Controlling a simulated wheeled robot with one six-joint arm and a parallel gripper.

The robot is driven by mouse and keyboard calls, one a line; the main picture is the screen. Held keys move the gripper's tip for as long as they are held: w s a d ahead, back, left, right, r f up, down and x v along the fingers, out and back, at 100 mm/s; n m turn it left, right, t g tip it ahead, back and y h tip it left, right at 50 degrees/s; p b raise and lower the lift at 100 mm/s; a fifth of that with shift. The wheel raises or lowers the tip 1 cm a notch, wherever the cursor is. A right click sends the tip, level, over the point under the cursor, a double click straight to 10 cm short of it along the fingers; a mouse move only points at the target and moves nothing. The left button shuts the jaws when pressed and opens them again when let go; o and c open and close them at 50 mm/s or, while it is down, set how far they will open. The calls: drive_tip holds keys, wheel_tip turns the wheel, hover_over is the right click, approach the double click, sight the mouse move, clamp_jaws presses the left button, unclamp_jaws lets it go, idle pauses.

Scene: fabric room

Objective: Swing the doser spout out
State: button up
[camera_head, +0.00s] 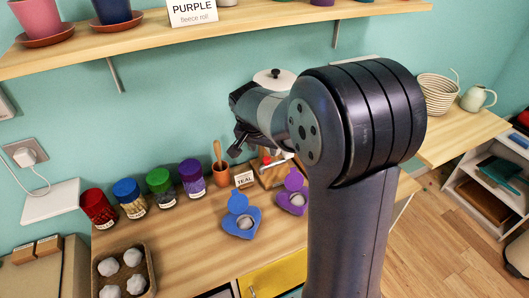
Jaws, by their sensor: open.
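My arm fills the middle right of the view. My gripper (238,143) shows as small dark fingers beyond the arm, above the back of the wooden worktop, and is open with nothing seen in it. Behind the arm a white rounded lid with a black knob (274,75) shows, perhaps the top of the doser. The rest of that thing is hidden by my arm and wrist. I cannot make out the spout. A small wooden stand (272,174) with a red part shows partly below the gripper.
Four lidded jars, including the purple-lidded one (191,178), line the worktop's back left. A terracotta pot (221,174), a TEAL card (244,179), a blue holder (240,218) and a purple holder (292,197) stand nearby. A shelf (230,33) overhangs.

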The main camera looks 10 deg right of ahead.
sight(266, 159)
drive_tip(key=x, duration=0.6)
drive_tip(key=shift+f+p, duration=0.1)
drive_tip(key=shift+p, duration=0.3)
clamp_jaws()
